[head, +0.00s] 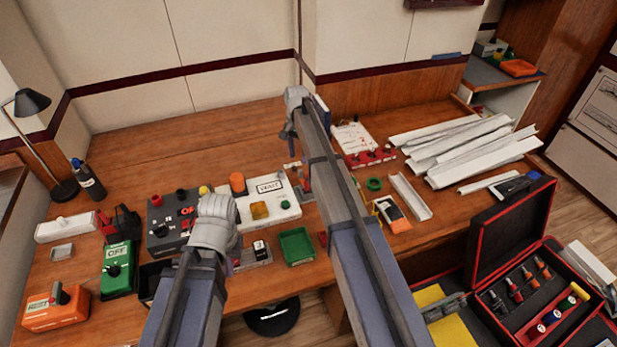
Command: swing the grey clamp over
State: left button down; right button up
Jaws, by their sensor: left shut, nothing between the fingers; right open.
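My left gripper (214,222) is at the end of the arm from the lower left. It hangs over the front middle of the bench, shut and empty, its fingertips mostly hidden by the wrist. My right gripper (289,132) is at the end of the long arm that reaches to the back of the bench. It is open, apart from the things below it. I cannot pick out the grey clamp with certainty. A small grey metal mount (264,261) with a black and white block (260,249) sits just right of my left gripper. My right arm covers part of the bench's middle.
A grey control box (160,226), a green OFF box (119,268) and an orange box (55,310) stand at left. A white panel (268,215) and a green tray (296,247) lie between the arms. White channels (470,150) lie at right. The back left bench is clear.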

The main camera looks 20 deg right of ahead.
aim_at(300, 170)
jog(key=shift+w+d, duration=0.3)
jog(key=shift+d, duration=0.1)
pick_arm(q)
notch_tip(300, 170, down, 8)
jog(key=b, duration=0.8)
pick_arm(e)
notch_tip(300, 170, down, 8)
jog(key=shift+f, duration=0.1)
jog(key=shift+c, duration=0.3)
grip_shut()
